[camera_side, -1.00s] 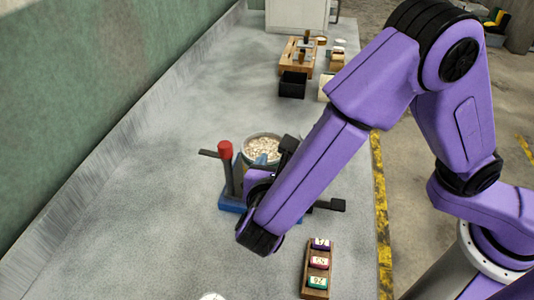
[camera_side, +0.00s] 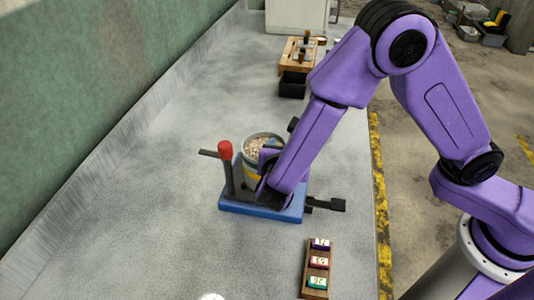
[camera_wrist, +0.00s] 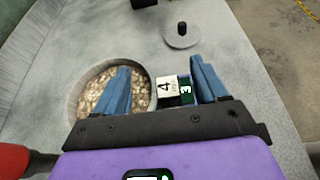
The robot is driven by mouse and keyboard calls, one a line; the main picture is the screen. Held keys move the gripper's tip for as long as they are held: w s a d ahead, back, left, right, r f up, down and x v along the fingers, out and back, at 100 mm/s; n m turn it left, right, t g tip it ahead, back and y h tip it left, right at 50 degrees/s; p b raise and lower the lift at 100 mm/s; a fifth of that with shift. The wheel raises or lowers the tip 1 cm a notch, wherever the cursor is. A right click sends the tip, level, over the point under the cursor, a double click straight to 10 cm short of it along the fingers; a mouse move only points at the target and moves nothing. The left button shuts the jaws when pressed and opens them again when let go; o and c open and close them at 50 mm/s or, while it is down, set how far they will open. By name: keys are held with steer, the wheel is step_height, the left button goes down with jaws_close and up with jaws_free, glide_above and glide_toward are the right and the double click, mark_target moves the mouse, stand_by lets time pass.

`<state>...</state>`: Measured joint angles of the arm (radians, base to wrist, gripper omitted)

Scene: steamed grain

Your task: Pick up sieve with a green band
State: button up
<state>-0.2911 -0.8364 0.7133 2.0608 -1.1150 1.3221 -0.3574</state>
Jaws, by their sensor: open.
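A round pot (camera_side: 250,172) with a yellowish band stands on a blue base, filled with pale grain; its rim also shows at left in the wrist view (camera_wrist: 75,95). I cannot make out a sieve with a green band. My gripper (camera_wrist: 160,70) is open, with blue fingers. In the wrist view the left finger overlaps the grain and the pot's opening. A small dark item (camera_wrist: 187,92) with a white "4" label and a green "3" label shows between the fingers. In the side view my wrist hides part of the pot and base.
A red-topped post (camera_side: 225,150) rises from the left of the blue base (camera_side: 260,211). A wooden rack (camera_side: 306,262) with numbered tags lies in front. A grey disc with a black knob (camera_wrist: 182,30) lies beyond the fingers. A black box (camera_side: 292,85) stands farther back.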

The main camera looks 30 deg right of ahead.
steer(key=c, duration=1.1)
steer(key=shift+c, duration=0.3)
steer(key=shift+r, duration=0.1)
